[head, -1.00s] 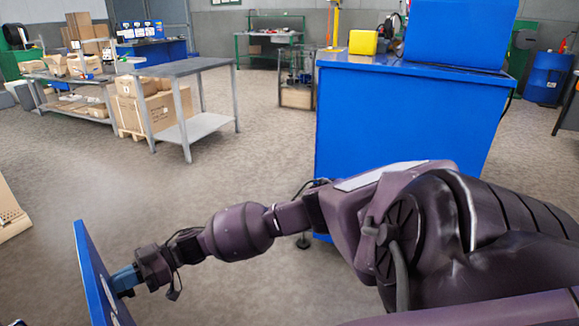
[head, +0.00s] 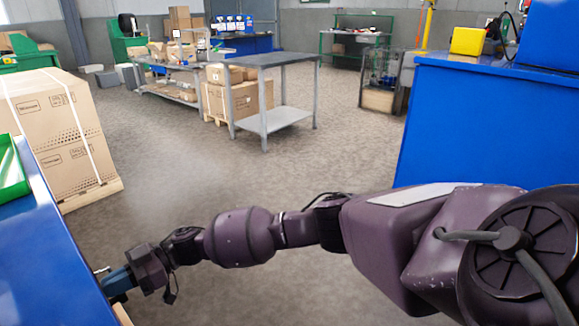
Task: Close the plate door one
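My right arm reaches in from the right. Its gripper (head: 116,283), with blue fingers, is at the right edge of a large blue surface (head: 45,265) at the lower left. The fingertips touch or nearly touch this edge, and I cannot tell whether they are open or shut. A small metal piece shows just above the fingers. I cannot make out the plate door as a separate panel; it may be hidden or merged with the blue surface. My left gripper is not in view.
A green tray (head: 12,168) lies on the blue surface. Strapped cartons (head: 62,130) on a pallet stand behind it. A grey metal table (head: 265,92) stands further back. A blue cabinet (head: 465,135) stands at the right. The floor between is clear.

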